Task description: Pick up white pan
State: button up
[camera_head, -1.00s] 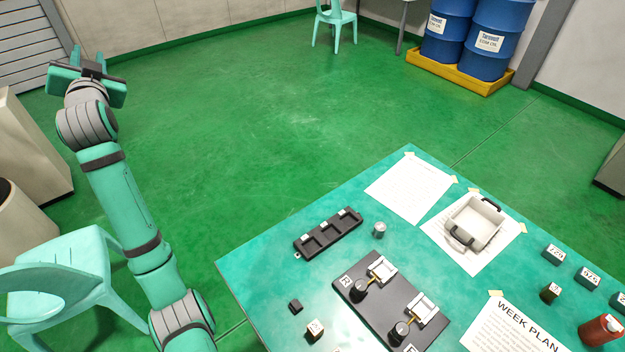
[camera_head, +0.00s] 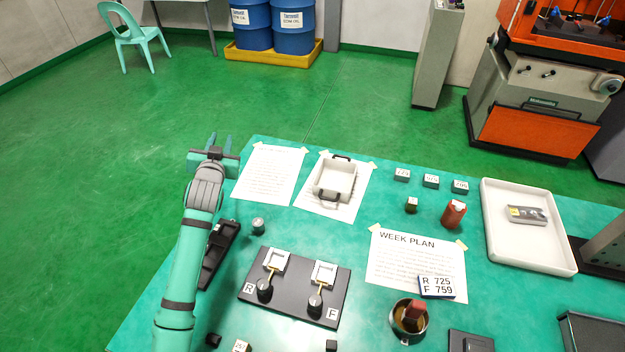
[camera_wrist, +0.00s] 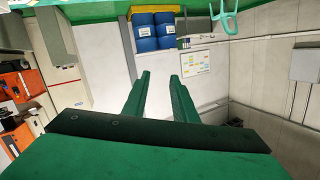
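The white pan (camera_head: 335,181) is a rectangular open container with two dark handles, one at its far side and one at its near side. It sits on a paper sheet (camera_head: 311,203) taped to the teal table, at the far middle of the table in the head view. My gripper (camera_head: 219,142) is left of the pan, above the table's far left edge, with its fingers pointing away. In the wrist view my gripper (camera_wrist: 160,82) shows two green fingers spread apart with nothing between them. The pan is not in the wrist view.
A white tray (camera_head: 557,262) holding a grey part stands at the right. A black fixture plate (camera_head: 290,311), a week plan sheet (camera_head: 390,281), a cup (camera_head: 397,332), a red bottle (camera_head: 453,214) and several small blocks lie around the pan. A second paper sheet (camera_head: 268,172) lies left of it.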

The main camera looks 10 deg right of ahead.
jog(key=s+d+f+m+g+h, duration=0.1)
jog(key=d+f+h, duration=0.1)
jog(key=d+f, duration=0.35)
jog(key=d+f+h, duration=0.1)
jog(key=d+f, duration=0.2)
jog(key=d, duration=0.6)
jog(key=g+h, duration=0.2)
jog(key=h, duration=0.1)
send_near(316, 180)
jog(key=w+d, duration=0.1)
jog(key=w+d+r, duration=0.1)
jog(key=shift+w+r, duration=0.15)
jog(key=shift+w, duration=0.15)
jog(key=x, duration=0.4)
jog(key=shift+a+x, duration=0.15)
jog(key=shift+x, duration=0.95)
jog(key=shift+a+x, duration=0.2)
jog(key=shift+x, duration=0.85)
jog(key=shift+a+x, duration=0.15)
jog(key=shift+x, duration=0.95)
jog(key=shift+w, duration=0.2)
grip_shut()
